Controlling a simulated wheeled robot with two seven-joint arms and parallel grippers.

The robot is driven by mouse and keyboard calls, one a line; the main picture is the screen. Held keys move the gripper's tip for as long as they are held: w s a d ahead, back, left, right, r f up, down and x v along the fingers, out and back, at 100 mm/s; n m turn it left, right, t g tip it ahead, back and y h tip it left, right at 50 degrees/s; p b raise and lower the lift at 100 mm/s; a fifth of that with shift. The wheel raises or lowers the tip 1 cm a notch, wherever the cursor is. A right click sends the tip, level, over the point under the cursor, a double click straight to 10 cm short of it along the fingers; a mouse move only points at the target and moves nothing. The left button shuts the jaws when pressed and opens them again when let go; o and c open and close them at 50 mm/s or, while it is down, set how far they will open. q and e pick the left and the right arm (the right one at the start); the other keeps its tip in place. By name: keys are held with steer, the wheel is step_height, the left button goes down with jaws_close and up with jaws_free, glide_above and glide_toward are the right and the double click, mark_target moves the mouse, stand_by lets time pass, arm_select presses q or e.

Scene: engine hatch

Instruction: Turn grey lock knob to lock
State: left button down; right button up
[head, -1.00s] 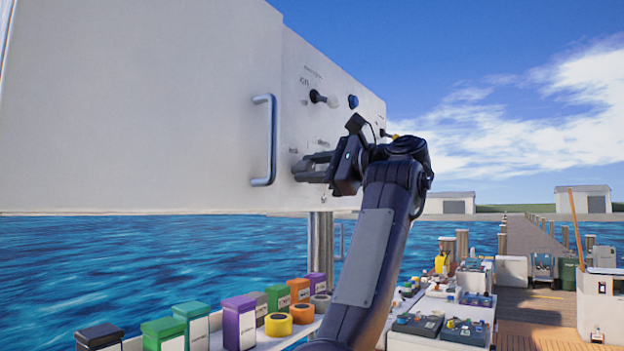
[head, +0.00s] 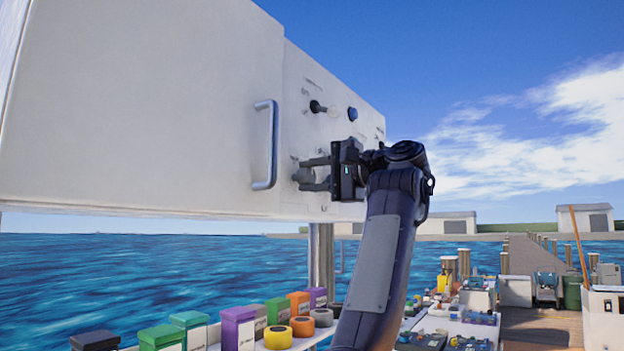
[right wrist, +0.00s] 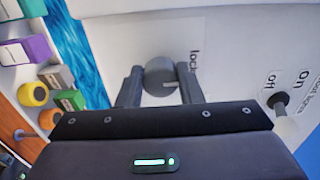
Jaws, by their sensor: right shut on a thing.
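The grey lock knob (right wrist: 160,76) is a short round cylinder on the white hatch panel (head: 335,100). The word "lock" is printed beside it in the right wrist view. My right gripper (head: 306,175) is at the lower part of the panel, right of the long handle. Its two fingers (right wrist: 160,85) are on either side of the knob, shut on it. In the head view the fingers mostly hide the knob. My left gripper is not in view.
A metal bar handle (head: 266,145) is just left of the gripper. A black on/off switch (head: 317,107) and a blue button (head: 352,114) are above it. Coloured boxes (head: 238,328) and tape rolls (head: 278,338) stand on a shelf below.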

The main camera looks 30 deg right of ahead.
steer(key=shift+f, duration=0.1)
stand_by(0.3)
steer(key=o, duration=1)
steer(key=shift+s, duration=0.1)
steer(key=shift+s+d+b, duration=0.15)
steer(key=shift+s+b, duration=0.15)
steer(key=b+v, duration=0.2)
steer(key=v, duration=0.5)
steer(key=shift+b, duration=0.3)
